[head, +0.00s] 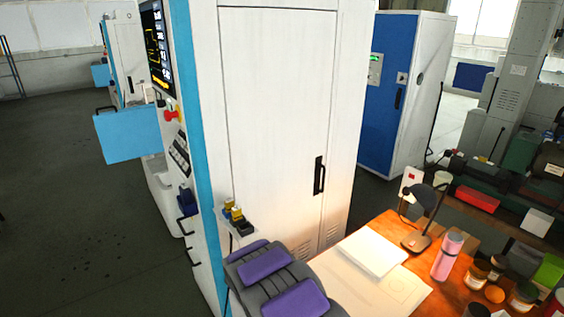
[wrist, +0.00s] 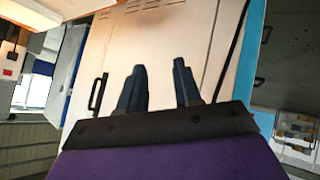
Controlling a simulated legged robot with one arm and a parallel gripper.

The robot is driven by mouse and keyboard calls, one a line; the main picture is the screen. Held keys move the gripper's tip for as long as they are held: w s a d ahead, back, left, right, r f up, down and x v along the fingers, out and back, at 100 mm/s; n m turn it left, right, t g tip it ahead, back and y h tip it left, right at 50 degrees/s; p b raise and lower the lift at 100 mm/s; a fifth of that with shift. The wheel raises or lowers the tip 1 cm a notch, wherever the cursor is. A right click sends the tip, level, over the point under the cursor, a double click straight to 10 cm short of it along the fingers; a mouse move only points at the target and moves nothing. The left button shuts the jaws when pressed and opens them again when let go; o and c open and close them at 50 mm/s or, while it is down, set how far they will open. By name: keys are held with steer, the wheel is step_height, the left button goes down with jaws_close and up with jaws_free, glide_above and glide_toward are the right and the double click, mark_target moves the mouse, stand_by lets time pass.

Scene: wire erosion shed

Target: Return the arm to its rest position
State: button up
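My gripper (wrist: 160,78) shows in the wrist view with two dark fingers apart and nothing between them. It is open and points toward the tall white cabinet (wrist: 150,50), which looks upside down there. I cannot tell how far the fingertips are from its door. In the head view my grey arm with purple panels is folded low at the bottom middle, in front of the cabinet (head: 275,100) and left of the desk. The fingers cannot be made out in that view.
A wooden desk (head: 410,300) at lower right holds papers (head: 372,250), a black lamp (head: 418,238), a pink bottle (head: 447,255) and several jars. A blue cabinet (head: 388,105) stands behind. A blue panel (head: 128,133) juts out at left. The floor (head: 80,220) at left is clear.

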steer(key=s+d+r+g+y, duration=0.2)
steer(key=s+r, duration=0.5)
steer(key=r, duration=0.1)
steer(key=s+d+r+g+y, duration=0.2)
steer(key=s+d+r, duration=0.1)
steer(key=s+r, duration=0.45)
steer(key=s+d+r+m+g+h, duration=0.1)
steer(key=s+d, duration=0.4)
steer(key=s, duration=0.7)
steer(key=s+d+r+m+g, duration=0.1)
steer(key=s+d+r+g, duration=0.3)
steer(key=s, duration=0.9)
steer(key=s+d+r+m+g+h, duration=0.1)
steer(key=s+d, duration=0.5)
steer(key=s, duration=0.7)
steer(key=shift+r+m+g+h, duration=0.3)
steer(key=shift+r+m+g, duration=0.3)
steer(key=shift+r+g, duration=0.3)
